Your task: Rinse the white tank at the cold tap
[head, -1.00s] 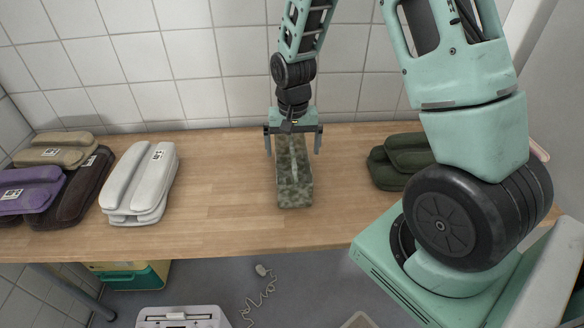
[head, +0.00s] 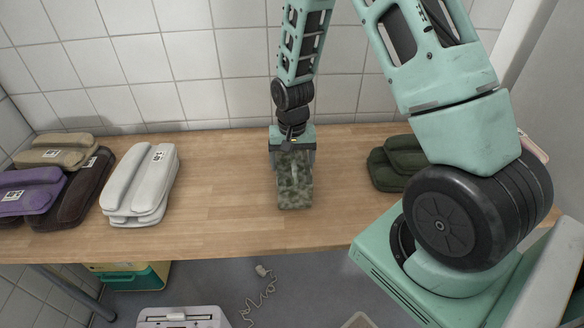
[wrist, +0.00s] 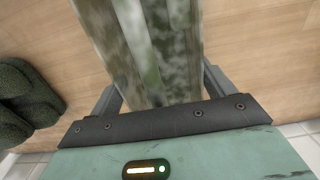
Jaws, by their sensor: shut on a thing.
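My gripper (head: 292,152) is over the middle of the wooden counter, shut on a green camouflage-patterned block (head: 295,190). The block is long and appears to rest on the counter. In the wrist view the block (wrist: 145,45) runs between my two fingers, which sit at its sides; its far end is out of that view. A white machine with a slot in its top (head: 182,318) shows partly at the bottom edge; I cannot tell whether it has the white tank. No tap is in view.
On the counter (head: 230,200) lie a white folded bundle (head: 140,185), purple (head: 30,190), dark brown (head: 85,190) and tan (head: 55,150) bundles at left, and a dark green bundle (head: 395,160) at right. A tiled wall (head: 180,60) stands behind. A yellow-and-teal box (head: 125,275) is below.

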